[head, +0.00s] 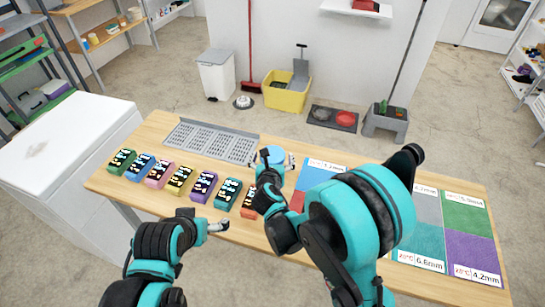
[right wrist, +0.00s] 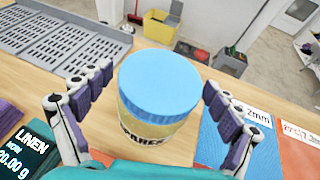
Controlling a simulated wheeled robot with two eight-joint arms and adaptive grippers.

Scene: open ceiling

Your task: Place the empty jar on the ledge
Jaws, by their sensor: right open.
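A jar (right wrist: 158,88) with a blue lid and a yellowish, labelled body stands upright on the wooden table in the right wrist view. In the head view only its blue lid (head: 273,154) shows well; my gripper hides the rest. My right gripper (head: 277,162) is open, with its fingers (right wrist: 150,92) on either side of the jar and visible gaps to it. My left gripper (head: 217,226) is over the table's front edge, away from the jar; its fingers are too small to judge. A white wall ledge (head: 357,9) at the top of the head view bears a red object.
A grey slotted rack (head: 212,141) lies at the table's back left. Several coloured labelled packs, including a yellow one (head: 180,180), stand in a row before it. Coloured sample sheets (head: 465,215) cover the right side. A yellow bucket (head: 287,92) stands on the floor behind.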

